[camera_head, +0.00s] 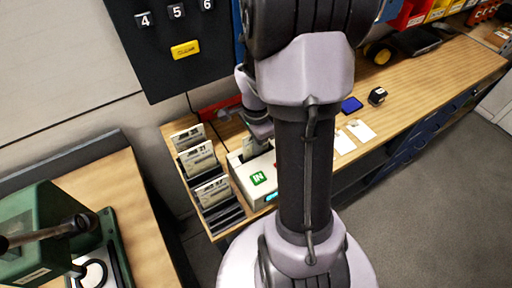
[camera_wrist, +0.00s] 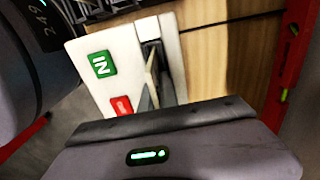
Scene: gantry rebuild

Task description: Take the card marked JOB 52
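My gripper (camera_head: 262,130) is over the slot of a white box with a green IN button (camera_head: 258,178). A pale card (camera_head: 249,147) stands upright at that slot, directly below my gripper. In the wrist view the card (camera_wrist: 151,70) shows nearly edge-on, with grey fingers close on both sides; they look shut on it. Its marking cannot be read. To the left, a dark stepped rack (camera_head: 226,217) holds several cream cards, including a middle one (camera_head: 198,158) that seems to read JOB 27 and a front one (camera_head: 212,191). No card can be read as JOB 52.
The white box also has a red button (camera_wrist: 122,105). A wooden bench (camera_head: 425,82) carries two white cards (camera_head: 361,131), a blue pad (camera_head: 352,105) and a small black block (camera_head: 377,96). A green machine (camera_head: 45,235) stands at lower left. My arm hides the bench middle.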

